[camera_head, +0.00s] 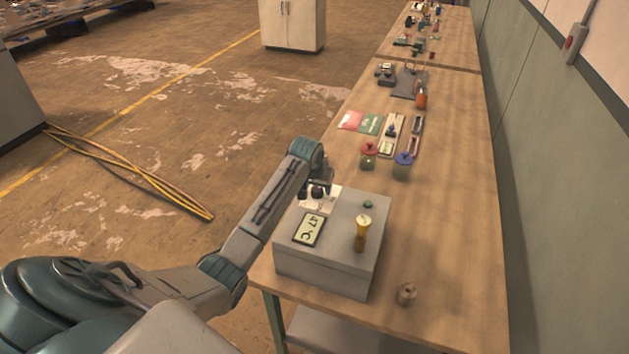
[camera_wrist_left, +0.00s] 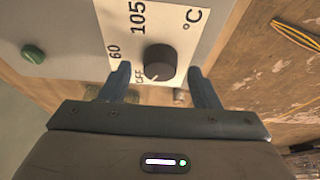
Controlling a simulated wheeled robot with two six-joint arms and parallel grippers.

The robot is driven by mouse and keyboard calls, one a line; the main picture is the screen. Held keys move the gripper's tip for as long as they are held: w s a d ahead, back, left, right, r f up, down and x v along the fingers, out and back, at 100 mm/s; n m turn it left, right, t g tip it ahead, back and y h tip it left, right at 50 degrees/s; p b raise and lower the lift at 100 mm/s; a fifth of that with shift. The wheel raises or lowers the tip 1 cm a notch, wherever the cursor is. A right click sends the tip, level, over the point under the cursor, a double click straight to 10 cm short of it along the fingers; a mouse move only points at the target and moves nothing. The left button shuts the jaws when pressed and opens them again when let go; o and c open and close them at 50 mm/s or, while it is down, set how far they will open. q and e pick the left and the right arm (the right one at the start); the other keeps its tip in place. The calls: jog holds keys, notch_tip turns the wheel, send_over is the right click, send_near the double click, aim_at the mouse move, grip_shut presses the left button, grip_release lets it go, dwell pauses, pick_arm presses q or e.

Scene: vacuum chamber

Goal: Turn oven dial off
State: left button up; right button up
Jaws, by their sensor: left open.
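The oven (camera_head: 325,268) is a grey box on the near end of the bench, with a display (camera_head: 308,229) reading 47 °C. Its dark round dial (camera_wrist_left: 160,62) sits on a white label (camera_wrist_left: 115,30) marked 60, 105, °C and OFF. A small light mark shows on the dial's lower edge, near OFF; its exact setting is hard to tell. My left gripper (camera_wrist_left: 158,73) is open, one finger on each side of the dial, with gaps visible. In the head view my left gripper (camera_head: 318,191) is over the oven's far left corner and partly hides the label.
Red-lidded (camera_head: 368,156) and blue-lidded (camera_head: 402,166) jars stand beyond. The bench's right side is clear; a yellow cable (camera_head: 140,175) lies on the floor.

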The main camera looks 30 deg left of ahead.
pick_arm(q)
jog(key=b+v, duration=0.3)
jog(key=v, duration=0.7)
